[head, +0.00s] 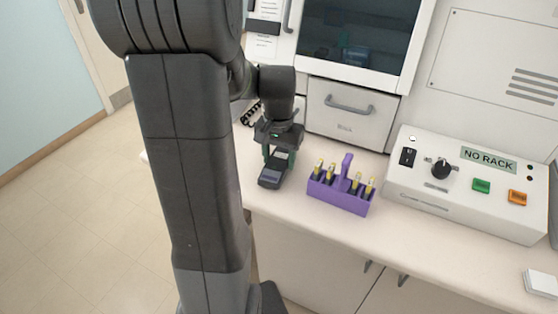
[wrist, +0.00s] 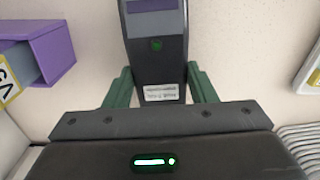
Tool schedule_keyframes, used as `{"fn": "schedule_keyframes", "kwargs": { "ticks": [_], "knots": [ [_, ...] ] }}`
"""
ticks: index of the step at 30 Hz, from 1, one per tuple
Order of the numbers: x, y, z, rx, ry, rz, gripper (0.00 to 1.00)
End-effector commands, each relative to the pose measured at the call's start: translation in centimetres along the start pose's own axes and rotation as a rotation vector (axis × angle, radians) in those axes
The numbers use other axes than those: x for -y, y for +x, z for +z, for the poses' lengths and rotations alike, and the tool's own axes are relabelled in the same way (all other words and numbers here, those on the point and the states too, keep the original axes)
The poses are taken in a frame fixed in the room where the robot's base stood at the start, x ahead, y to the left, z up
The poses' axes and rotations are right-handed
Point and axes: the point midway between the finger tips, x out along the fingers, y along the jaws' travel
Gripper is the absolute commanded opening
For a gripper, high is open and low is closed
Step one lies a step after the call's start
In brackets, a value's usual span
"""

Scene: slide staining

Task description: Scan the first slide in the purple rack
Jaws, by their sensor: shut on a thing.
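The purple rack (head: 338,199) stands on the counter, with several yellow-labelled slides (head: 318,168) upright in it on both sides of its tall handle. A corner of the rack (wrist: 50,48) and one label (wrist: 9,82) show at the left of the wrist view. My gripper (head: 279,157) is left of the rack, its green fingers shut on a dark handheld scanner (head: 271,174). In the wrist view the scanner (wrist: 156,48) sits between the fingertips (wrist: 160,82), its screen pointing away. I cannot tell whether the scanner touches the counter.
A white control box (head: 465,190) with a "NO RACK" display, a knob, and green and orange buttons stands right of the rack. A cabinet with a drawer (head: 345,118) is behind. A white stack (head: 541,281) lies at the lower right.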

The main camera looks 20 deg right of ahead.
Motion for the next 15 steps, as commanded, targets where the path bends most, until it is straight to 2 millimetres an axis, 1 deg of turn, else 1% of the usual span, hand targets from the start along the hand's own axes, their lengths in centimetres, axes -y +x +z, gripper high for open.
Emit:
{"fn": "schedule_keyframes", "kwargs": {
  "ticks": [2,5,9,15],
  "knots": [
    [0.0,-0.7,-0.1,-0.003,0.0,-0.001,0.23],
    [0.0,-2.2,-0.1,-0.006,0.0,-0.001,0.23],
    [0.0,-5.2,-0.1,-0.007,0.0,-0.002,0.23],
    [0.0,-8.6,-0.1,-0.004,0.0,-0.001,0.23]
  ]
}}
